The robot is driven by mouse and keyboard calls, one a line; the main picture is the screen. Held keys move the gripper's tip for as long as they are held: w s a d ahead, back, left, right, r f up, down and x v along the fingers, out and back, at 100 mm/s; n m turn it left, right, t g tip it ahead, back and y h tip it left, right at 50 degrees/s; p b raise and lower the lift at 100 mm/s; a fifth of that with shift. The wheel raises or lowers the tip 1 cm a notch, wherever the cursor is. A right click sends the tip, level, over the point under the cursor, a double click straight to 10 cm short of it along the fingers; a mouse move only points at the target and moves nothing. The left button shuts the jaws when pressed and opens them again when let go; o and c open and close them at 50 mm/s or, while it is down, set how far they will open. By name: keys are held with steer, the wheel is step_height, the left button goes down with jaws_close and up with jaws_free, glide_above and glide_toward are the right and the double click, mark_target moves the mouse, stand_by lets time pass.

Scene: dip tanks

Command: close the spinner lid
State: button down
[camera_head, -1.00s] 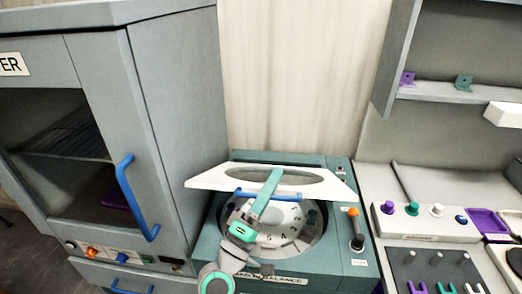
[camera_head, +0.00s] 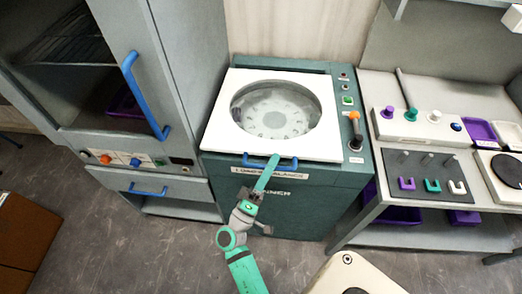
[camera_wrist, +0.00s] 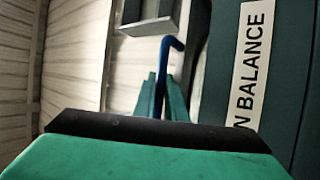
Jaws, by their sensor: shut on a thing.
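The spinner (camera_head: 286,194) is a teal box in the middle of the head view. Its white lid (camera_head: 222,128) with a round clear window lies flat over the top, and the numbered rotor shows through the window. A blue handle (camera_head: 287,163) runs along the lid's front edge. My gripper (camera_head: 270,168) is at the front of the spinner, shut on the blue handle. In the wrist view the blue handle (camera_wrist: 172,44) runs down between the green fingers, beside the spinner's label (camera_wrist: 252,60).
A grey cabinet (camera_head: 184,70) with a blue door handle stands close on the left. The spinner's panel has an orange-knobbed lever (camera_head: 354,128) and a green button (camera_head: 347,100). A bench (camera_head: 357,205) with bottles and coloured clips stands on the right. Floor in front is partly clear.

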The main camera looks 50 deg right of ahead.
steer(key=shift+s+f, duration=0.25)
steer(key=shift+f, duration=0.5)
steer(key=c, duration=1.9)
jaws_free()
steer(key=shift+a, duration=0.1)
steer(key=shift+o, duration=0.4)
steer(key=shift+w, duration=0.1)
steer(key=v, duration=1)
steer(key=shift+a+f, duration=0.2)
steer(key=shift+a, duration=0.1)
